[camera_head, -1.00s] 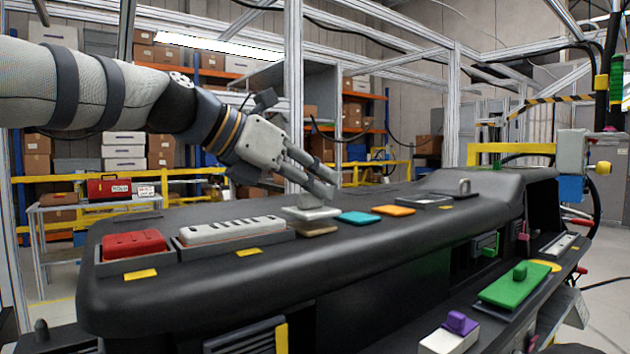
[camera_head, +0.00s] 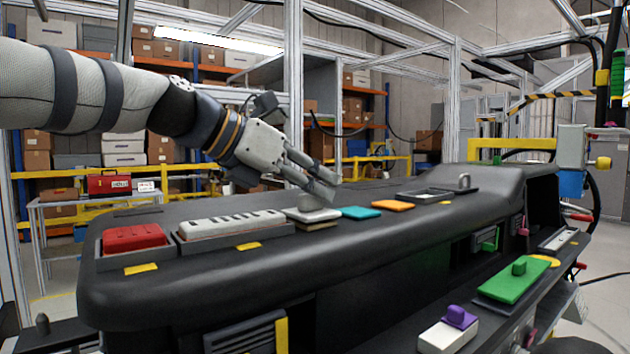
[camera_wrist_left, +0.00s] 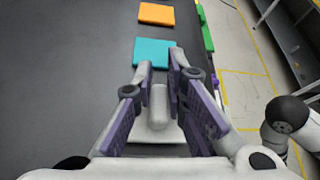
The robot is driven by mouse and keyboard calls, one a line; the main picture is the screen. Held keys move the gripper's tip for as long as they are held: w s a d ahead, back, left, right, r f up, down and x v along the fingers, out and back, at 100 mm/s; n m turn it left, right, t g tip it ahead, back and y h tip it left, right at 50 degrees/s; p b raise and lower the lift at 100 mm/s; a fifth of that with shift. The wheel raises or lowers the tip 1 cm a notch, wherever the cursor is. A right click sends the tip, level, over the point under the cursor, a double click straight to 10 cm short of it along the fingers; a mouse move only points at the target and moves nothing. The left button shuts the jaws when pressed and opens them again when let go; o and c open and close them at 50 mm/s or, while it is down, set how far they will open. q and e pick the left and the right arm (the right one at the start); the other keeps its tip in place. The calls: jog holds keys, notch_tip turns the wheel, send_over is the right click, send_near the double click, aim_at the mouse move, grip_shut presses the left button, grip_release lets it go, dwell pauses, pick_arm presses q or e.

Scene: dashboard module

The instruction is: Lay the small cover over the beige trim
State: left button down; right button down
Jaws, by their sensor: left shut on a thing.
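The small cover (camera_head: 309,215) is a pale grey plate with a knob on top. My left gripper (camera_head: 331,196) is shut on its knob, and the plate is roughly level. The beige trim (camera_head: 318,227) shows as a thin strip under the cover's front edge. The cover hides most of it, and I cannot tell whether the two touch. In the left wrist view the fingers (camera_wrist_left: 159,88) close around the pale knob, and the cover's plate (camera_wrist_left: 158,133) shows below it. The trim cannot be made out there. My right gripper is in neither view.
A teal tile (camera_head: 361,212) lies just right of the cover, then an orange tile (camera_head: 393,206) and a dark frame (camera_head: 415,197). A long pale grey slotted part (camera_head: 232,225) sits close on the left, beyond it a red part (camera_head: 134,239). All are on the black dashboard (camera_head: 370,250).

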pick_arm(q)
jog(key=shift+f, duration=0.15)
jog(key=c, duration=1.5)
grip_release()
jog(key=shift+c, duration=0.2)
